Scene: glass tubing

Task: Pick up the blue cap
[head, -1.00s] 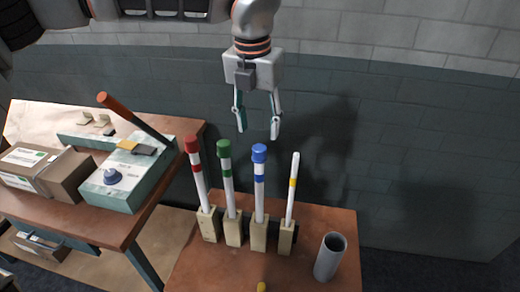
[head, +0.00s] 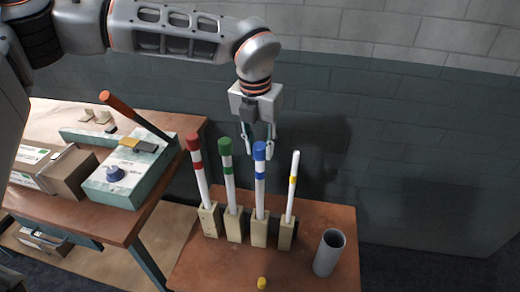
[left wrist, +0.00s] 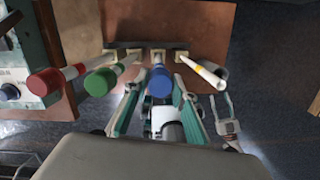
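The blue cap (head: 259,151) sits on top of a white tube with a blue band, upright in a wooden block; it also shows in the left wrist view (left wrist: 161,80). My left gripper (head: 259,150) points down at the cap, with its fingers apart and empty. In the left wrist view the cap lies between the lines of the two fingers (left wrist: 158,98). I cannot tell whether either finger touches it. A small forked gripper at the right of the left wrist view, likely my right one (left wrist: 222,101), has its prongs apart and holds nothing visible.
Red-capped (head: 193,142) and green-capped (head: 225,147) tubes stand left of the blue one, close by. An uncapped yellow-banded tube (head: 293,185) stands right. A grey cylinder (head: 329,253) and a yellow cap (head: 262,283) are nearer me. A bench with a lever box (head: 125,180) stands left.

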